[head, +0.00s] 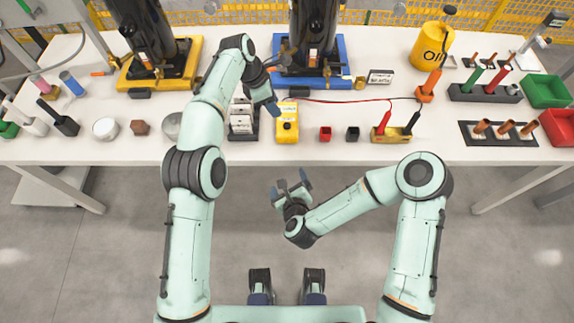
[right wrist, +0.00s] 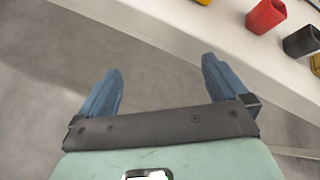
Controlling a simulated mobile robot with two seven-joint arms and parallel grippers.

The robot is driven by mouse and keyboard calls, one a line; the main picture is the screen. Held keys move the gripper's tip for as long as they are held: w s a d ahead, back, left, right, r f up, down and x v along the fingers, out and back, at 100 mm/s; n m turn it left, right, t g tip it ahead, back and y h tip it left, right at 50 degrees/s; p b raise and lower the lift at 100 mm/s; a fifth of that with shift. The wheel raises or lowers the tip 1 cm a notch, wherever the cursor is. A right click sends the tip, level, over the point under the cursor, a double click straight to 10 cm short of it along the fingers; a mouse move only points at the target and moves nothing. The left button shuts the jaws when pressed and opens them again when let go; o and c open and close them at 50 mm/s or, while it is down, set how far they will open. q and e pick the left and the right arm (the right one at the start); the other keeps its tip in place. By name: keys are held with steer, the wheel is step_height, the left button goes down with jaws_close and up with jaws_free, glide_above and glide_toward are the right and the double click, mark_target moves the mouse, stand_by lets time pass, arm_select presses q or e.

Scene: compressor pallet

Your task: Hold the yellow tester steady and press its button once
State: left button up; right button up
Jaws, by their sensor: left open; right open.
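The yellow tester (head: 287,128) stands on the white table near its front edge, in the middle of the head view. A dark round spot shows on its face; I cannot tell for sure that it is the button. My left gripper (head: 269,104) is open above the table, just to the upper left of the tester; I see no contact. My right gripper (head: 292,188) is open and empty in front of the table edge, below the tester in the picture. In the right wrist view its two blue fingers (right wrist: 160,90) are apart with only floor between them.
A rack of white cards (head: 241,122) stands close left of the tester. A red cup (head: 325,133) and a black cup (head: 352,133) stand to its right. A red lead runs behind to a yellow block with clips (head: 391,134). Two black compressors stand at the back.

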mark_target(287, 139)
step_height(287, 139, up, 7)
steer(key=w+m+t+h, duration=0.2)
steer(key=w+m, duration=0.1)
steer(key=m, duration=0.4)
steer(key=x, duration=1.2)
steer(key=shift+w+a, duration=0.3)
steer(key=shift+a, duration=0.1)
steer(key=c, duration=1.2)
arm_select(q)
jaws_close()
